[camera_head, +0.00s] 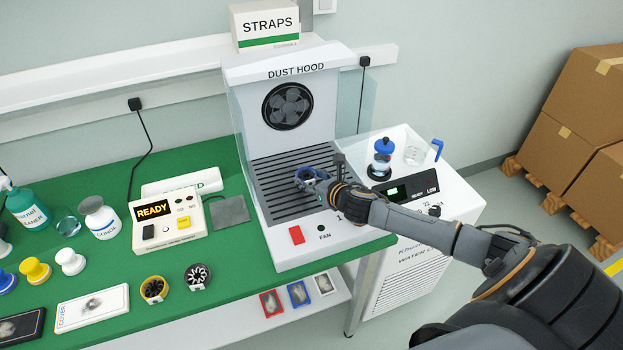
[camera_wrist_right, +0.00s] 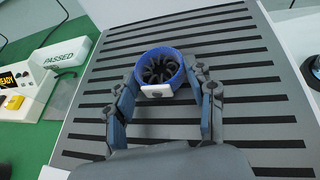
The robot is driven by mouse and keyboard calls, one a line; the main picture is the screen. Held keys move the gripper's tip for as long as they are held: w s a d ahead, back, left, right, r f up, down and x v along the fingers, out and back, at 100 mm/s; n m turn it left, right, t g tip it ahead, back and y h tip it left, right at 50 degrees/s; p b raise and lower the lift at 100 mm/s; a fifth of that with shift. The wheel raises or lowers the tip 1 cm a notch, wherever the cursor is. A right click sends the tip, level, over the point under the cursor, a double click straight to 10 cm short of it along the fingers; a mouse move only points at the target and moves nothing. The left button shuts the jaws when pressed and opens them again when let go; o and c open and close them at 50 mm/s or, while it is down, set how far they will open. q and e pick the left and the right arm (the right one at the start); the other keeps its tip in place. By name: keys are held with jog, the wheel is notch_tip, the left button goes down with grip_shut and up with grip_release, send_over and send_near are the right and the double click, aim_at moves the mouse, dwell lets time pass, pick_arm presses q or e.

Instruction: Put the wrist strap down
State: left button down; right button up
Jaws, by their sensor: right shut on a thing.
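The blue wrist strap (camera_wrist_right: 159,66), a ring with a dark coil inside and a white tab on its front, is between the fingers of my right gripper (camera_wrist_right: 161,92). The gripper is shut on it. In the head view my right gripper (camera_head: 312,178) and the blue strap (camera_head: 303,173) are over the dark slatted grille (camera_head: 280,201) of the dust hood (camera_head: 256,240). I cannot tell whether the strap touches the slats. My left gripper is not in view.
A READY tester (camera_head: 166,220) with a grey pad (camera_head: 230,210) stands left of the hood. A STRAPS box (camera_head: 268,25) is on top of the hood. A white machine (camera_head: 420,215) with a blue-lidded jar (camera_head: 382,158) stands at right. Bare slats surround the gripper.

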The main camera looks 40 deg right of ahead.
jog(key=shift+f, duration=0.15)
jog(key=shift+f, duration=0.2)
jog(key=o, duration=1.1)
